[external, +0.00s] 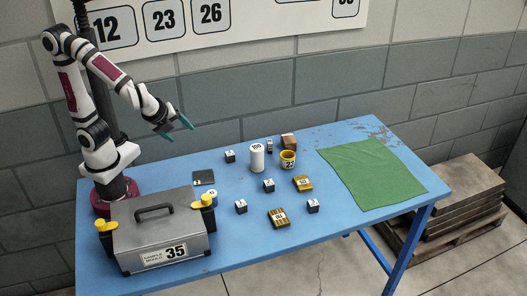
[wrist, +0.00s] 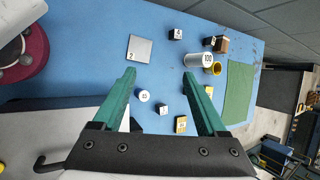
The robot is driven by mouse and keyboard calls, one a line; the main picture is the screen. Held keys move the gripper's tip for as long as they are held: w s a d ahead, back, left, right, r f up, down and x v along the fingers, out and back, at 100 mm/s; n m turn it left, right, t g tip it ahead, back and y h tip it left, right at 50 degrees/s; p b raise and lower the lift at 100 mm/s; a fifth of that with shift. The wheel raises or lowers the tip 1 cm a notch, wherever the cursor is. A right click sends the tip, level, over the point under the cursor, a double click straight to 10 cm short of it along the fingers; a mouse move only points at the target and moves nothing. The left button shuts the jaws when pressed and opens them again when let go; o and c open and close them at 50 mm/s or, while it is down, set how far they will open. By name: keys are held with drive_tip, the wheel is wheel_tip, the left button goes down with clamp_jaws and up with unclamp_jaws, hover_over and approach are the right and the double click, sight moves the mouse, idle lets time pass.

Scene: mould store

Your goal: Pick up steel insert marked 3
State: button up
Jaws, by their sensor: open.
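Several small dark cubes with white number labels stand on the blue table, including a back-left cube (external: 230,156), a middle cube (external: 268,185), a front-left cube (external: 240,206), a front-right cube (external: 313,206) and a far cube (external: 269,145). Their digits are too small to read surely, so I cannot tell which is marked 3. The wrist view shows one cube at the top (wrist: 176,34) and one below (wrist: 164,109). My gripper (external: 180,132) is open and empty, above the table's back left, apart from all cubes. Its green fingers (wrist: 159,74) spread across the wrist view.
A steel case marked 35 (external: 130,236) stands front left, near a flat dark plate (external: 204,177) and a round white-topped piece (external: 211,196). A white cylinder (external: 257,160), yellow cup (external: 288,161), brown block (external: 289,141) and brass blocks (external: 278,218) surround the cubes. Green cloth (external: 373,165) lies right.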

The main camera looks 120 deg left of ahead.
drive_tip(key=w+a+m+t+y, duration=0.1)
drive_tip(key=w+a+m+y, duration=0.25)
drive_tip(key=w+a, duration=0.45)
drive_tip(key=m+t+h, duration=0.2)
drive_tip(key=m+t, duration=0.7)
drive_tip(key=m, duration=0.7)
hover_over(308, 204)
drive_tip(key=s+d, duration=0.4)
drive_tip(key=s, duration=0.1)
wheel_tip(308, 204, down, 14)
drive_tip(key=f, duration=0.8)
drive_tip(key=shift+w, duration=0.35)
drive_tip(key=x, duration=0.7)
drive_tip(key=shift+w+a, duration=0.15)
drive_tip(key=shift+w, duration=0.1)
drive_tip(key=shift+r, duration=0.1)
clamp_jaws()
